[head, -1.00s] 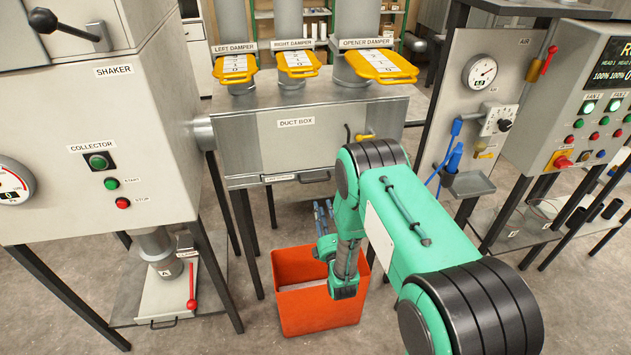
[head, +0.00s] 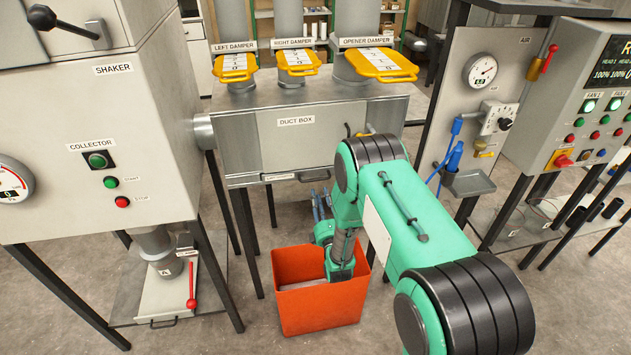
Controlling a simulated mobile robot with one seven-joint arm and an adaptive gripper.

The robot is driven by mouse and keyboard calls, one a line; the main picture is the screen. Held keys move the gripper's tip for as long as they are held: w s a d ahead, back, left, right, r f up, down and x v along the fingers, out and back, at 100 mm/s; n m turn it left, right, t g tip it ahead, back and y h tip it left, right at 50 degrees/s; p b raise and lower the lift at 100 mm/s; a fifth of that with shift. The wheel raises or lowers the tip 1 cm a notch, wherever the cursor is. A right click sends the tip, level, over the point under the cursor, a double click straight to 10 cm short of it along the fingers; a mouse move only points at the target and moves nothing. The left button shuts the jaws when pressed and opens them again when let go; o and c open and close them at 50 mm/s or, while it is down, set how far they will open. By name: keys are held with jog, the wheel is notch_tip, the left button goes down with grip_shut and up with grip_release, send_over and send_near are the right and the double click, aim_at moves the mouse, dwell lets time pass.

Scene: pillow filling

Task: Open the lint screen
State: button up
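The lint screen appears to be the narrow drawer front with a small label (head: 279,177) under the duct box (head: 330,140); the label is too small to read. A dark bar handle (head: 314,178) sits at its right part, and the drawer looks shut. My gripper (head: 319,194) is just below this handle, its thin grey-blue fingers pointing up towards it. I cannot tell whether they touch the handle or how far apart they are. My green arm partly hides the gripper and the right end of the duct box.
An orange bin (head: 318,309) stands on the floor below my wrist. Yellow damper handles (head: 381,65) stick out above.

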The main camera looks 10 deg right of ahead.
aim_at(316, 180)
jog(key=w, duration=0.2)
jog(key=w+r, duration=0.1)
jog(key=w, duration=0.5)
jog(key=shift+w+r+b, duration=0.2)
jog(key=shift+r+b, duration=0.1)
jog(key=shift+b, duration=0.05)
grip_shut()
jog(key=shift+s, duration=0.1)
